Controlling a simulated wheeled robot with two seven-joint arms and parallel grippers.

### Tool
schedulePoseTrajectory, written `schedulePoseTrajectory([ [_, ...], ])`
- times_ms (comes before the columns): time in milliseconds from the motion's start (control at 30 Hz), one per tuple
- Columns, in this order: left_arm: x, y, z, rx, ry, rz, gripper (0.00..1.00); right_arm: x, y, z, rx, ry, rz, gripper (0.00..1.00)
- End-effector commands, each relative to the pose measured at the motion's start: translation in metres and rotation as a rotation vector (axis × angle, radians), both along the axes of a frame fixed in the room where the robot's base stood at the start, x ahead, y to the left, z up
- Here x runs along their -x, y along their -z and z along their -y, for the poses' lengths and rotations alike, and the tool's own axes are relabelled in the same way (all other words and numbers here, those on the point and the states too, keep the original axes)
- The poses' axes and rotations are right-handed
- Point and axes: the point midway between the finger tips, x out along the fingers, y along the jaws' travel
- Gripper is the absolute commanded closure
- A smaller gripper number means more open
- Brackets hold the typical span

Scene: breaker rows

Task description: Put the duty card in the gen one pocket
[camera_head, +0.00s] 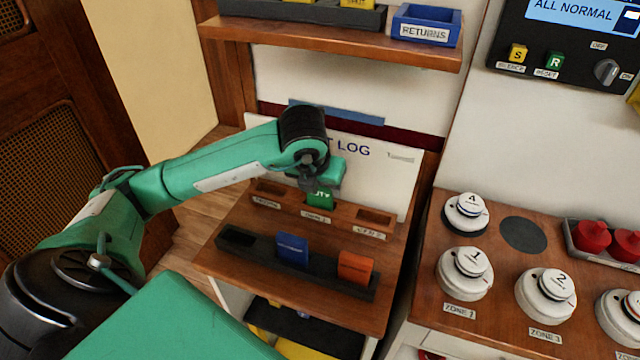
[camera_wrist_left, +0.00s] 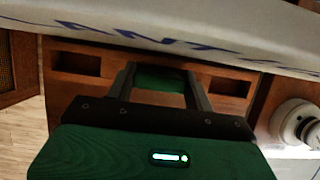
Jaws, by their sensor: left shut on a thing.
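The green duty card (camera_head: 320,200) is between the fingers of my left gripper (camera_head: 322,186), which is shut on it. The card stands upright at the middle pocket of a wooden three-pocket rack (camera_head: 345,220); its lower edge is hidden, so I cannot tell how deep it sits. The middle label seems to read gen 1, but it is small. In the left wrist view, the card (camera_wrist_left: 160,79) shows between the fingers, with an empty pocket on each side. My right gripper is out of view.
A dark rack (camera_head: 330,277) in front holds a blue card (camera_head: 292,249) and an orange card (camera_head: 355,266); its left slot is empty. A log sheet (camera_head: 385,170) stands close behind the wooden rack. A shelf with a blue returns tray (camera_head: 426,25) is above. Detectors stand at right.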

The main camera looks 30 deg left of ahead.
Motion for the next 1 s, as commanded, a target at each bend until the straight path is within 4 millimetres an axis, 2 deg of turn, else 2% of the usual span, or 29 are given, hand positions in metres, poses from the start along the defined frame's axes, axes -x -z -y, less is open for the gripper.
schedulePoseTrajectory([
  [133, 0.000, 0.002, 0.000, 0.000, 0.000, 0.000, 0.70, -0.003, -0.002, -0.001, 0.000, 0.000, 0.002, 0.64],
  [167, 0.000, 0.001, 0.000, 0.000, 0.000, 0.000, 0.46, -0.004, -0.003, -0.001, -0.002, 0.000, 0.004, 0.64],
  [267, 0.000, 0.001, 0.000, 0.000, 0.000, 0.000, 0.26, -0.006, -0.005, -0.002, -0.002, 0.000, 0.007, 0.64],
  [700, 0.000, -0.002, 0.000, 0.000, 0.000, 0.000, 0.26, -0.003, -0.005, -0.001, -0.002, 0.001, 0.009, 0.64],
  [767, 0.000, -0.005, 0.000, 0.000, 0.000, 0.001, 0.26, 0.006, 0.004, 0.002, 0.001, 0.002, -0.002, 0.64],
  [1000, 0.021, -0.059, 0.006, 0.001, 0.002, 0.007, 0.26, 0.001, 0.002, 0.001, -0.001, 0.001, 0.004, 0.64],
])
